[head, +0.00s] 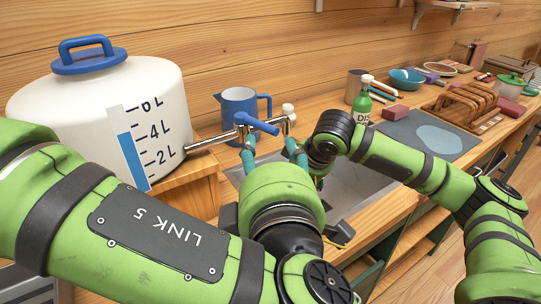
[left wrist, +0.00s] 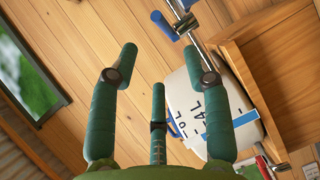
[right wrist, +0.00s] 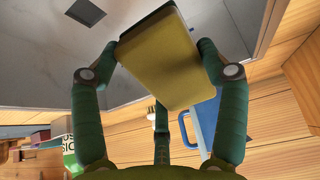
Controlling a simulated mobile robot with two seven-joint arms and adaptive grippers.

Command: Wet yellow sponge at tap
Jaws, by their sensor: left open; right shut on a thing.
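The tap has a metal pipe and a blue lever (head: 258,124), and comes out of the white water tank (head: 95,95). My left gripper (head: 270,153) is open and empty, its teal fingers just below and around the tap's end in the head view. In the left wrist view the blue lever (left wrist: 164,25) shows just beyond the open fingertips (left wrist: 160,55). My right gripper (right wrist: 158,62) is shut on the yellow sponge (right wrist: 165,72), held between its fingers. In the head view the sponge and right fingers are hidden behind my arms. The sponge hangs over the grey sink (head: 350,190).
A blue jug (head: 239,104) stands behind the tap. A green bottle (head: 363,100) and a grey mat (head: 430,135) are to the right of the sink. A wooden rack (head: 470,105) and bowls stand farther right. My two arms are close together over the sink.

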